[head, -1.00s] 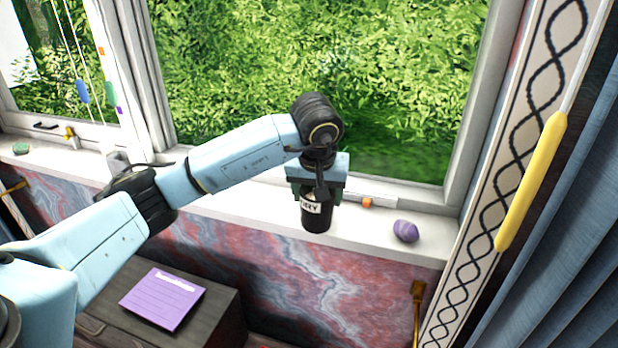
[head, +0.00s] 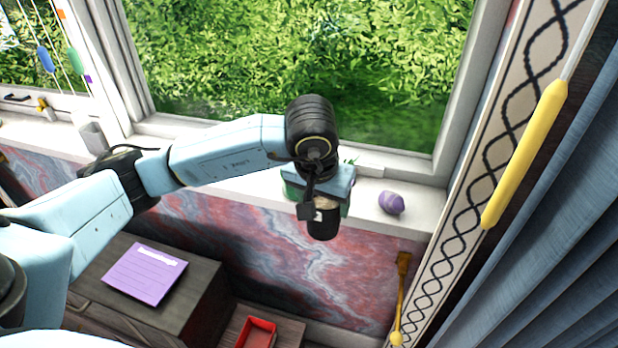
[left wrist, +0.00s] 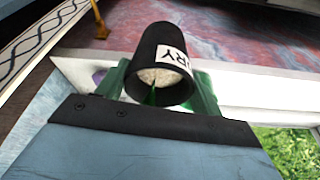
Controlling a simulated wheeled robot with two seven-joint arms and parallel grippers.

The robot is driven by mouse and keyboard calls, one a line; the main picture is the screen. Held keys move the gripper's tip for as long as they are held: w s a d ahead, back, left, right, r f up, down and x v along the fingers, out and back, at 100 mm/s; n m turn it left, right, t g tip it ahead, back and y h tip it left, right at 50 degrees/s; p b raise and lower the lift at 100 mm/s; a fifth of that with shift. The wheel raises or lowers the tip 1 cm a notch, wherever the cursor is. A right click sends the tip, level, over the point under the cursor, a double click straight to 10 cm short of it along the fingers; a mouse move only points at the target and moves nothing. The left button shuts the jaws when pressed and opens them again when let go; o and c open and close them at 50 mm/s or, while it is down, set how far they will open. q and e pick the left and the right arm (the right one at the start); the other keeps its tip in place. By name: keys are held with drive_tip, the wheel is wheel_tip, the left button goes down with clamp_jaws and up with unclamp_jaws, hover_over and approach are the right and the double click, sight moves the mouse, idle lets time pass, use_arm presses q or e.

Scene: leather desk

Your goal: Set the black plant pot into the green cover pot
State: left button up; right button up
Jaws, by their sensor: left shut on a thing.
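My left gripper (head: 318,200) is shut on the black plant pot (head: 322,228), which hangs in front of the windowsill edge, against the marbled wall in the head view. In the left wrist view the pot (left wrist: 168,52) lies between the green fingers (left wrist: 160,95). It has a white label ending in "RY", pale filling and a small green sprig at its mouth. The wrist hides part of the pot in the head view. I cannot make out the green cover pot in any view. My right gripper is out of view.
A purple stone-like object (head: 391,203) sits on the white windowsill (head: 232,190), right of the gripper. A dark cabinet (head: 195,300) with a purple note (head: 145,273) stands lower left. A red tray (head: 257,333) is at the bottom. A yellow pole handle (head: 525,155) hangs at right.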

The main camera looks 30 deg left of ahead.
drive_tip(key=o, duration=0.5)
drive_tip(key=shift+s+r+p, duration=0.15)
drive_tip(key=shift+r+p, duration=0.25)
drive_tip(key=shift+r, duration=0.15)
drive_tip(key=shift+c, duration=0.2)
use_arm(q)
drive_tip(key=w+a+r+n+y+p, duration=0.1)
drive_tip(key=w+a+r+n+y, duration=0.1)
drive_tip(key=w+a+r+n, duration=0.65)
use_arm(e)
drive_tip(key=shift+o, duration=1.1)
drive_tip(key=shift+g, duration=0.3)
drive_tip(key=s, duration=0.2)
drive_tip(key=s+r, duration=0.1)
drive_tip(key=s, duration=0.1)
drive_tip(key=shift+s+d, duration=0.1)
use_arm(q)
drive_tip(key=shift+w+a+f+m+g, duration=0.1)
drive_tip(key=shift+w+a+f+m, duration=0.45)
drive_tip(key=shift+f, duration=1.25)
drive_tip(key=shift+w+a+f+m+g, duration=0.15)
drive_tip(key=shift+a+f, duration=0.6)
drive_tip(key=shift+f, duration=1.1)
drive_tip(key=shift+w+a+f+m+g, duration=0.1)
drive_tip(key=shift+w+a+f+m, duration=0.45)
drive_tip(key=shift+f, duration=1.25)
drive_tip(key=shift+s+a, duration=0.1)
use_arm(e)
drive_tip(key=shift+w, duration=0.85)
